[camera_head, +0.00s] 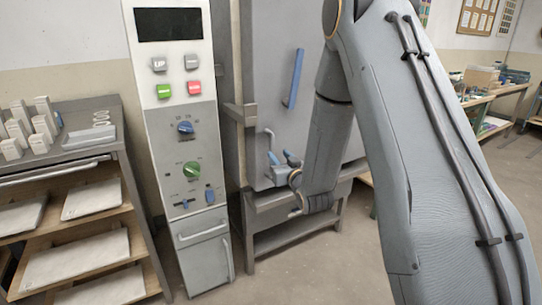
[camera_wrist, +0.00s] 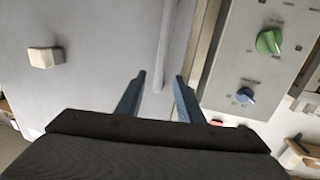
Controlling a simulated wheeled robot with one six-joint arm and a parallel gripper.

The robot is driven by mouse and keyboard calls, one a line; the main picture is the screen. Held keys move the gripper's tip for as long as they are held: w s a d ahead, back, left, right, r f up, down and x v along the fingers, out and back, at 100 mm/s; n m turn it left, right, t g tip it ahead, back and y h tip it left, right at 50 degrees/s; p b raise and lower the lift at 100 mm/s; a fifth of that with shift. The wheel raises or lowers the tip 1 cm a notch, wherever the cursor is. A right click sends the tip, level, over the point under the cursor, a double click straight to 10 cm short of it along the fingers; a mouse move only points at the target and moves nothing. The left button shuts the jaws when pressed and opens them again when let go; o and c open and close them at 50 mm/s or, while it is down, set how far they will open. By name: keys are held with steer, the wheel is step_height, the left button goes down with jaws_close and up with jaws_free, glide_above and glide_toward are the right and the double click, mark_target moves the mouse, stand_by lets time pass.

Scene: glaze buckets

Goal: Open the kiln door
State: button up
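The grey kiln door (camera_head: 265,75) stands upright behind my arm and looks shut. A long blue bar (camera_head: 293,78) is on its upper part. A thin grey bar handle (camera_head: 270,144) is lower, near the door's left edge. My gripper (camera_head: 283,160) is low in front of the door, close to this handle, and its blue fingers are apart. In the wrist view my gripper (camera_wrist: 159,88) is open, with a pale bar (camera_wrist: 168,45) just beyond and between the fingertips. Nothing is held. I cannot tell whether a finger touches the bar. My arm hides the door's right part.
A control panel (camera_head: 178,130) with knobs and buttons stands left of the door. A metal rack (camera_head: 120,170) with pale slabs is further left. A workbench (camera_head: 500,90) is at the back right. The kiln's frame (camera_head: 270,240) stands below; open floor lies in front.

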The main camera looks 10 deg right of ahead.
mark_target(273, 148)
steer(key=shift+w+a, duration=0.1)
steer(key=shift+w, duration=0.5)
steer(key=w, duration=0.6)
steer(key=shift+w+a+p, duration=0.3)
steer(key=shift+w+a, duration=0.1)
jaws_close()
